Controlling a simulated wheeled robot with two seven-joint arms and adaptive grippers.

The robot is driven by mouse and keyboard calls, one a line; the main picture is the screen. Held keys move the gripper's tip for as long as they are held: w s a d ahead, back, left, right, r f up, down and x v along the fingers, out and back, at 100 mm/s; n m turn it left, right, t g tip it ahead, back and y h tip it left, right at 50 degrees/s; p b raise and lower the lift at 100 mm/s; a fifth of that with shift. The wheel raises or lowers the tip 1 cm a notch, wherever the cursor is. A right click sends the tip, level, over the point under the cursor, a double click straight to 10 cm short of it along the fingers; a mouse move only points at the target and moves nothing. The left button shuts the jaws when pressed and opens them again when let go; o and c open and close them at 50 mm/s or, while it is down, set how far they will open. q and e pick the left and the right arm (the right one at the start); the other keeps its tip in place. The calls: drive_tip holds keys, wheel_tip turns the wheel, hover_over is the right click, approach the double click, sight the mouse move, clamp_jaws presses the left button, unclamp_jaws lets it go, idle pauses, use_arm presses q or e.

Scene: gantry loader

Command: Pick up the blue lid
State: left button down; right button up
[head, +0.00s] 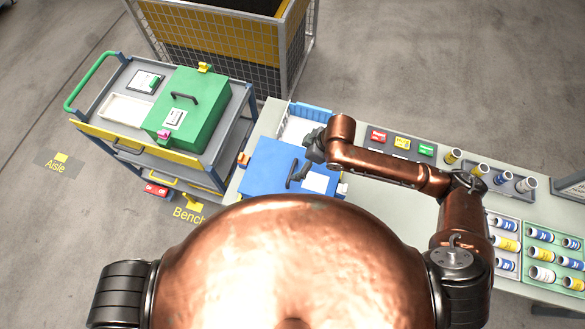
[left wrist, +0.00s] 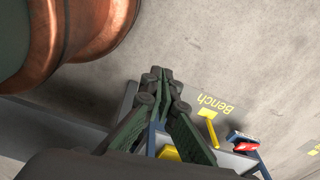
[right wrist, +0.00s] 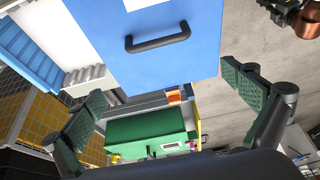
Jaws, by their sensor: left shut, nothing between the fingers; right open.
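The blue lid (head: 268,166) lies flat at the bench's left end, with a white label and a dark handle. In the right wrist view the blue lid (right wrist: 185,65) fills the upper middle, its black bar handle (right wrist: 158,37) crossing it. My right gripper (head: 311,151) is over the lid's right part, close to the handle in the head view. In the right wrist view my right gripper (right wrist: 163,86) is open, with nothing between its fingers; the handle appears beyond the fingertips. My left gripper (left wrist: 157,78) is shut and empty above the floor, away from the lid; the head view does not show it.
A grey cart (head: 92,92) with a green box (head: 190,115) stands left of the bench (head: 350,205). A white-and-blue crate (head: 297,128) sits behind the lid. A wire cage (head: 225,45) stands behind.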

drive_tip(key=b, duration=0.4)
approach(293, 171)
wheel_tip(293, 171, down, 2)
drive_tip(key=shift+w+a+f+b, duration=0.2)
drive_tip(key=shift+a+f+b, duration=0.15)
drive_tip(key=shift+f, duration=0.1)
drive_tip(key=shift+w+a+f+b, duration=0.25)
drive_tip(key=shift+f+b, duration=0.1)
drive_tip(key=shift+f, duration=0.1)
drive_tip(key=shift+s+a+f, duration=0.1)
drive_tip(key=shift+a+f, duration=0.05)
drive_tip(key=shift+f, duration=0.15)
drive_tip(key=p+x, duration=0.1)
drive_tip(key=x, duration=0.5)
drive_tip(key=shift+a, duration=0.2)
drive_tip(key=shift+a+f, duration=0.1)
drive_tip(key=shift+f, duration=0.25)
use_arm(q)
drive_tip(key=f, duration=0.2)
drive_tip(key=s+f, duration=0.1)
drive_tip(key=f, duration=0.2)
drive_tip(key=shift+s, duration=0.15)
use_arm(e)
drive_tip(key=shift+c, duration=0.3)
use_arm(q)
drive_tip(key=shift+w, duration=0.2)
use_arm(e)
drive_tip(key=shift+r, duration=0.1)
drive_tip(key=c, duration=1.2)
